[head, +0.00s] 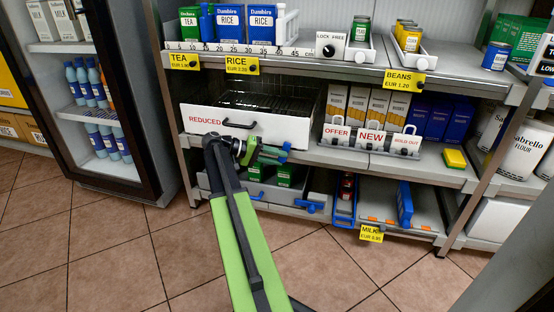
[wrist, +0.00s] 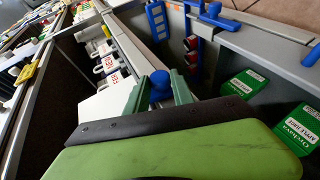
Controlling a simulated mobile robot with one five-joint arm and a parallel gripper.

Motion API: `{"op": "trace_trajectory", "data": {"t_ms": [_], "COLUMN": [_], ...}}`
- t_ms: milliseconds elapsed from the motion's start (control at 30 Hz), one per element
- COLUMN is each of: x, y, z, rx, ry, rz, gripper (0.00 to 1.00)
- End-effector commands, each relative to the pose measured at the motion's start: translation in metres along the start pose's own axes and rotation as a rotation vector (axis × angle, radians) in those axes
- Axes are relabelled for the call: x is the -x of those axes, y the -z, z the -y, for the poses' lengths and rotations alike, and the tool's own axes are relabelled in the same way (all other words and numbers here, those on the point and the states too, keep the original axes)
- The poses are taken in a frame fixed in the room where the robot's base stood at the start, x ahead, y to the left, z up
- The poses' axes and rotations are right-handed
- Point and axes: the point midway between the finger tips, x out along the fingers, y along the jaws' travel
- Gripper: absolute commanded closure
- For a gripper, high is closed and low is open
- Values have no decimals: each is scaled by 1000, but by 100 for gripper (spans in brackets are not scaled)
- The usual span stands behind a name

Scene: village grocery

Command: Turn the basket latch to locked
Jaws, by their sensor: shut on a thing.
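My gripper (head: 276,153) is in front of the gap between the middle shelf and the bottom bins. In the wrist view its two green fingers (wrist: 161,90) are shut on a blue rounded piece (wrist: 160,78). I cannot tell what this piece belongs to. A grey bin (head: 283,210) with green boxes stands below, with a blue lever-like part (head: 310,206) on its front edge, apart from my gripper; that part also shows in the wrist view (wrist: 214,16). A LOCK FREE plate (head: 331,38) with a black knob is on the top shelf edge.
A white REDUCED drawer (head: 207,121) is behind my arm. OFFER, NEW and SOLD OUT plates (head: 371,135) stand to the right. A blue tray (head: 345,218) is beside the bin. A dark-framed fridge (head: 145,150) is at left. The tiled floor in front is clear.

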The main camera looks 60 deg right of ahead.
Motion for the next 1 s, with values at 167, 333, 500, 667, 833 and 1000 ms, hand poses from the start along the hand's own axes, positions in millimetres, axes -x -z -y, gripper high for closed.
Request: {"op": "trace_trajectory", "data": {"t_ms": [167, 333, 500, 667, 833, 1000], "x": [-2, -1, 0, 8, 46, 96], "y": [-2, -1, -1, 0, 2, 2], "z": [-1, -1, 0, -2, -4, -5], "rx": [-1, 0, 0, 0, 2, 2], "ry": [-1, 0, 0, 1, 1, 1], "rz": [6, 4, 2, 0, -3, -2], "gripper": [65, 49, 49, 49, 49, 49]}}
